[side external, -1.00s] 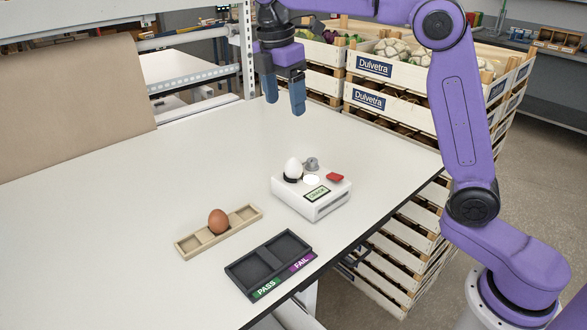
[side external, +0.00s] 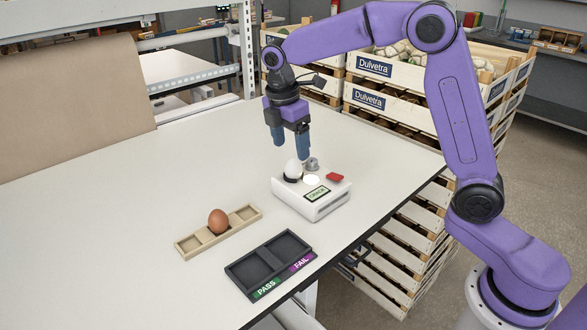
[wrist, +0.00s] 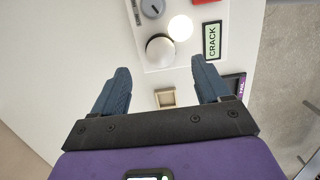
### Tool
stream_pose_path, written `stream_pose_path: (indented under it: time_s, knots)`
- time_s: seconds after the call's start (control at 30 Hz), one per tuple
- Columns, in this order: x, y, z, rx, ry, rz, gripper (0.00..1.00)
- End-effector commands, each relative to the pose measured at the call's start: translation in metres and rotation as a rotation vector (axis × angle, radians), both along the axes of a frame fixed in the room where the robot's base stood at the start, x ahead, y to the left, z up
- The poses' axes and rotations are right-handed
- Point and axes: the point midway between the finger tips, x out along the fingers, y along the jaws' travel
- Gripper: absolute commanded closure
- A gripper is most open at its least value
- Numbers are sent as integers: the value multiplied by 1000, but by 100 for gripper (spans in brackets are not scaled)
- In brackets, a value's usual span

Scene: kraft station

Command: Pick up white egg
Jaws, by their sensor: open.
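The white egg (side external: 293,167) stands upright in a dark holder on a white tester box (side external: 318,203) with a red button and a display reading CRACK. My gripper (side external: 303,152) is open and empty, pointing down just above and behind the egg in the side view. In the wrist view the egg (wrist: 160,50) lies ahead of the two blue fingertips, roughly midway between them sideways, with my gripper (wrist: 160,72) apart from it.
A wooden tray (side external: 248,213) holds a brown egg (side external: 218,221) at the front left. A black tray (side external: 268,262) marked PASS and FAIL is near the table's front edge and looks empty. Stacked crates (side external: 400,110) stand beyond the table's right edge. The left table area is clear.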

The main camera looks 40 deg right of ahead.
Motion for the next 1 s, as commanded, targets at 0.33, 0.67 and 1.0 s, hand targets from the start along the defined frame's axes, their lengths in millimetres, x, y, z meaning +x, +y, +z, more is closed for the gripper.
stream_pose_path:
  time_s: [0.33, 0.67, 1.0]
  knots:
    - [-1, -5, -37, -2, 4, 0, 24]
    - [-1, -7, -53, 1, -1, 0, 24]
    - [0, -7, -53, 1, -1, 0, 71]
